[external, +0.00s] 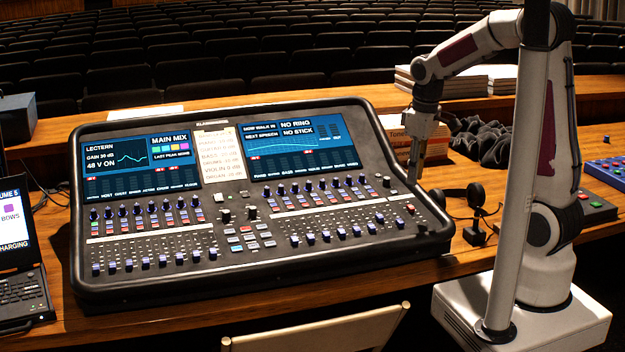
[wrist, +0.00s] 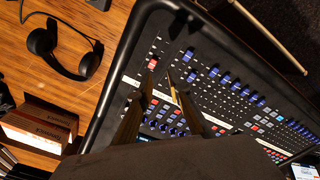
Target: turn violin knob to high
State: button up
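The mixing desk (external: 250,265) stands on the wooden table and also shows in the wrist view (wrist: 240,55). A row of blue knobs (external: 308,186) runs under its right screen (external: 296,152), with sliders below. The channel labels are too small for me to tell which knob is the violin one. A paper sheet (external: 218,150) between the screens lists instruments and levels. My gripper (external: 413,180) points down over the desk's right edge. In the wrist view my gripper (wrist: 160,75) has its fingertips slightly apart, with nothing held between them, near a red button (wrist: 153,63).
Headphones (wrist: 62,48) lie right of the desk. Boxes (external: 400,135) and dark cloth (external: 485,140) are behind my gripper. A laptop (external: 20,265) is at the left, a chair back (external: 320,332) in front. The raised screens stand behind the knob rows.

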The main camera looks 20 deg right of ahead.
aim_at(323, 180)
jog(key=w+a+f+n, duration=0.1)
jog(key=w+a, duration=0.1)
jog(key=w, duration=0.2)
jog(key=w+a+f+n+y, duration=0.1)
jog(key=w+a, duration=0.2)
jog(key=w, duration=0.2)
jog(key=w+a+f+n+y, duration=0.1)
jog(key=w+a, duration=0.1)
jog(key=w, duration=0.3)
jog(key=shift+a+f, duration=0.25)
jog(key=shift+a, duration=0.15)
jog(key=shift+n+y, duration=0.5)
jog(key=shift+n, duration=0.4)
jog(key=w+a, duration=0.2)
jog(key=w, duration=0.1)
jog(key=shift+w+a+r, duration=0.15)
jog(key=shift+a+r, duration=0.05)
jog(key=w+a+r+n, duration=0.1)
jog(key=n, duration=0.1)
jog(key=w+a+r+n+y, duration=0.1)
jog(key=a+r+n, duration=0.1)
jog(key=shift+w+r, duration=0.1)
jog(key=shift+w, duration=0.15)
jog(key=shift+x, duration=3.9)
jog(key=shift+w, duration=0.1)
